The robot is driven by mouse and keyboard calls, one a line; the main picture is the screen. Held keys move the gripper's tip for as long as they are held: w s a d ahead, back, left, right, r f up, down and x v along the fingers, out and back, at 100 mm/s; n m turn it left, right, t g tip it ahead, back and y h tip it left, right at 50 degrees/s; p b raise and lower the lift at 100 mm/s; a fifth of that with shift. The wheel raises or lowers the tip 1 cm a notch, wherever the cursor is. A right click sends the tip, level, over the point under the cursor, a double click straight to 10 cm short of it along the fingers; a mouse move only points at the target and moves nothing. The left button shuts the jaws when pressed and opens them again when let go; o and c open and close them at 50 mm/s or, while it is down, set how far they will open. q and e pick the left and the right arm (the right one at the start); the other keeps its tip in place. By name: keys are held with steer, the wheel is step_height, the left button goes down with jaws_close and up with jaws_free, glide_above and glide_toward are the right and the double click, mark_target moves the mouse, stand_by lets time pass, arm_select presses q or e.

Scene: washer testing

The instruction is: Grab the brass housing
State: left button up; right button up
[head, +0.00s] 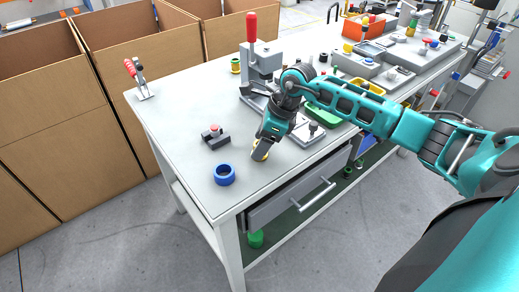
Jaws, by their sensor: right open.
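A brass-yellow part, likely the brass housing (260,154), sits near the front edge of the white workbench (190,130). My right gripper (260,150) reaches down over it from the right, with its fingertips at the part. The jaws are open, and the gripper hides much of the part. I cannot tell whether the fingers touch it. My left gripper is not in view.
A toggle clamp (138,80) is at the left edge. Cardboard boxes (140,60) line the far side.

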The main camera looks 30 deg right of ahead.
steer(key=shift+x, duration=0.8)
steer(key=shift+c, duration=0.3)
steer(key=c, duration=1)
steer(key=shift+r, duration=0.2)
